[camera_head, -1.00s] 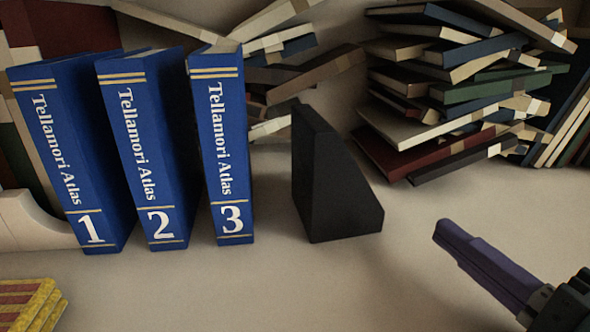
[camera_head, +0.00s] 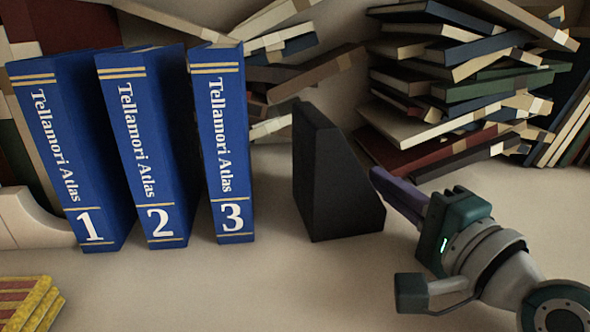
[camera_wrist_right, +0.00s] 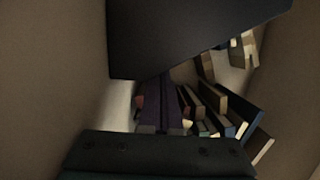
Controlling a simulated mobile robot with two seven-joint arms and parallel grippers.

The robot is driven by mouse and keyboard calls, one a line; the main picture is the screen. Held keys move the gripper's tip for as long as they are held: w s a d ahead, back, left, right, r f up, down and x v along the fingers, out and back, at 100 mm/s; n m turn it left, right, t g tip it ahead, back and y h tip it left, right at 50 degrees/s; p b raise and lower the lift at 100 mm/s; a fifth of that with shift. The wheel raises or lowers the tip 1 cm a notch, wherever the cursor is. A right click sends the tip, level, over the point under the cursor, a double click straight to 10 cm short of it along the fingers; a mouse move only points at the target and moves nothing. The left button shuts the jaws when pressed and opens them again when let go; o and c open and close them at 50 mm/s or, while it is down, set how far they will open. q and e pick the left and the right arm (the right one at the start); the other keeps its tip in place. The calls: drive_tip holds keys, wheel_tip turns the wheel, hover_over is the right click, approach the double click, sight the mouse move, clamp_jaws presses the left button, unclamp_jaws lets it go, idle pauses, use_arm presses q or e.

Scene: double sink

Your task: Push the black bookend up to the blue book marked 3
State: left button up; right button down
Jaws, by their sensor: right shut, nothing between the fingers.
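The black bookend (camera_head: 335,185) stands upright on the shelf, right of the blue book marked 3 (camera_head: 222,145). A gap of bare shelf lies between them. Blue books marked 2 (camera_head: 148,150) and 1 (camera_head: 70,150) stand further left, leaning a little. My right gripper (camera_head: 378,178) is shut and empty, its purple fingers at the sloped right side of the bookend. I cannot tell whether they touch it. In the right wrist view the bookend (camera_wrist_right: 180,35) fills the top, above the purple fingers (camera_wrist_right: 160,105). My left gripper is not in view.
A messy pile of books (camera_head: 455,85) rises behind on the right. More slanted books (camera_head: 290,60) lie behind book 3. A cream curved bookend (camera_head: 30,220) stands left of book 1. A yellow and red striped object (camera_head: 30,300) lies at front left. The front middle is clear.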

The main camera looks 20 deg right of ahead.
sight(339, 189)
drive_tip(key=a+p, duration=0.1)
drive_tip(key=a, duration=0.2)
drive_tip(key=w+a, duration=0.1)
drive_tip(key=a, duration=0.2)
drive_tip(key=shift+w+p, duration=0.2)
drive_tip(key=shift+p, duration=0.15)
drive_tip(key=shift+s, duration=0.1)
